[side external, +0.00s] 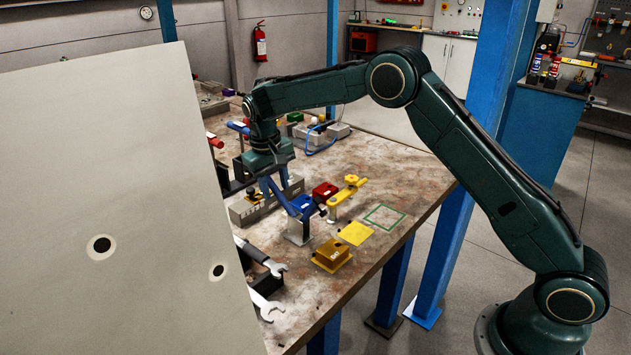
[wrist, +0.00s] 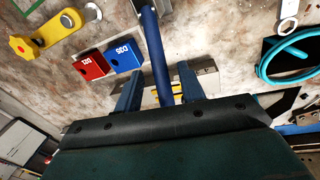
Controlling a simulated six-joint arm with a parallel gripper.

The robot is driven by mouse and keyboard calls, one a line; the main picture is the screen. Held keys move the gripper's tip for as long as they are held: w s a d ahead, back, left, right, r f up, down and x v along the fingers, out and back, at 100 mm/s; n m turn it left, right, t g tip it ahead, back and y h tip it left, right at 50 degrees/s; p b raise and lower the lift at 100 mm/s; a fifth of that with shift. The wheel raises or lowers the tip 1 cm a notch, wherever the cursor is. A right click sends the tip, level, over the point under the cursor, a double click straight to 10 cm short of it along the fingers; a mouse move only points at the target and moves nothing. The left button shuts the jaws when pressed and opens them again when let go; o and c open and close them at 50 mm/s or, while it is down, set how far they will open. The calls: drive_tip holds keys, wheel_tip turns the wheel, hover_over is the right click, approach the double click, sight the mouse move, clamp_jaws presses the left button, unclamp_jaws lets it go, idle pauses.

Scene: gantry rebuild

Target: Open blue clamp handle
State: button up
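The blue clamp handle (side external: 283,199) is a long blue bar sloping up and left from its metal base (side external: 299,233) near the table's front edge. In the wrist view the handle (wrist: 153,45) runs from the top edge down between my fingers. My gripper (side external: 273,188) is low over the table at the handle's upper end. In the wrist view my gripper (wrist: 158,82) has its two blue fingers apart, one on each side of the handle. Gaps show on both sides. The handle's far end is hidden behind my gripper's dark edge.
A red block (side external: 325,192), a blue block (side external: 302,203) and a yellow clamp (side external: 346,191) stand close by. A yellow block (side external: 332,256) and yellow square (side external: 356,233) lie nearer the edge. A grey block (side external: 247,209) is beside my gripper. A large pale panel (side external: 120,180) hides the table's left part.

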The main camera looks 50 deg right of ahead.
drive_tip(key=shift+s+r+t, duration=0.45)
drive_tip(key=shift+s+t, duration=0.25)
drive_tip(key=shift+t, duration=0.35)
drive_tip(key=shift+s+r+t, duration=0.45)
drive_tip(key=shift+s+t, duration=0.25)
drive_tip(key=shift+t, duration=0.35)
drive_tip(key=v, duration=1.4)
drive_tip(key=s+d+r, duration=0.1)
drive_tip(key=s+r, duration=0.1)
drive_tip(key=s, duration=0.5)
drive_tip(key=s+d+r+y, duration=0.1)
drive_tip(key=s+d+r, duration=0.1)
drive_tip(key=s, duration=0.6)
drive_tip(key=shift+s+r+t, duration=0.25)
drive_tip(key=shift+r+t, duration=0.1)
drive_tip(key=shift+t, duration=0.05)
